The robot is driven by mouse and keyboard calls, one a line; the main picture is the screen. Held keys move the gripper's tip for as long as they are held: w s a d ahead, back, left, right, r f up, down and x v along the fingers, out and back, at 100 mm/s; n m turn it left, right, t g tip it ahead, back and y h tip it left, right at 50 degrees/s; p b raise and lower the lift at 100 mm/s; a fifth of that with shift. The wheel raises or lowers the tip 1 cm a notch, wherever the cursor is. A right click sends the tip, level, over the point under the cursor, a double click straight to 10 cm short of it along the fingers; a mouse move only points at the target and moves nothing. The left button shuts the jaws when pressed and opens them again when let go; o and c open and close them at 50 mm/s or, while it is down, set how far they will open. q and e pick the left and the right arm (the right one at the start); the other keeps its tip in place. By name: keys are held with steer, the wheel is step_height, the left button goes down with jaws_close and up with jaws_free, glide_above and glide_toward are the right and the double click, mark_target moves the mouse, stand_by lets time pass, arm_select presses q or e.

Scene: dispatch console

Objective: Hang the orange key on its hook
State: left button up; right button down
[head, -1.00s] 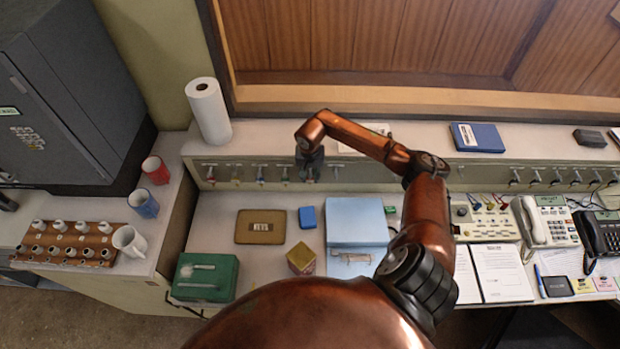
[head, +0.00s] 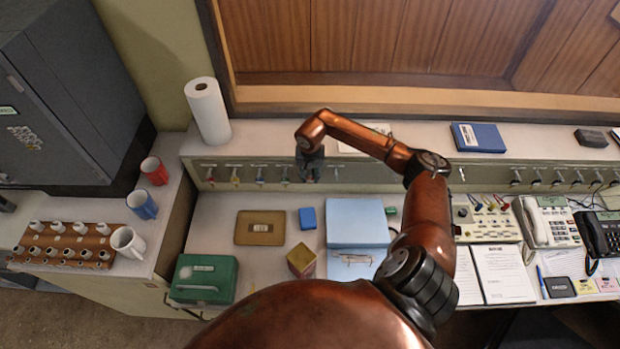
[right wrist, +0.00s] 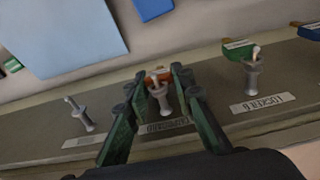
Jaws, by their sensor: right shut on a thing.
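My right gripper (head: 310,173) is at the front face of the raised shelf, at the row of hooks. In the right wrist view its green fingers (right wrist: 158,80) are shut on the orange key (right wrist: 154,76), of which only a small orange part shows. A metal hook (right wrist: 160,97) with a label plate below it stands between the fingers, overlapping the orange part in the picture. I cannot tell whether the key is on the hook or just behind it. In the head view the gripper hides the key. My left gripper is not in view.
A bare hook (right wrist: 80,115) is at left in the wrist view. A hook at right (right wrist: 251,75) has a green tag (right wrist: 238,48) by it. Below the hook rail are a light blue binder (head: 357,221), a blue box (head: 307,218) and a brown tray (head: 242,238).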

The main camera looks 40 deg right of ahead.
steer(key=shift+w+d, duration=0.1)
steer(key=c, duration=1.6)
jaws_free()
steer(key=shift+s+a+r+p, duration=0.1)
steer(key=shift+r+p, duration=0.3)
steer(key=shift+r, duration=0.6)
steer(key=shift+s+a+r+p, duration=0.15)
steer(key=shift+r+p, duration=0.2)
steer(key=shift+r, duration=0.6)
steer(key=shift+s+a+r+p, duration=0.1)
steer(key=shift+r+p, duration=0.3)
steer(key=shift+r, duration=0.6)
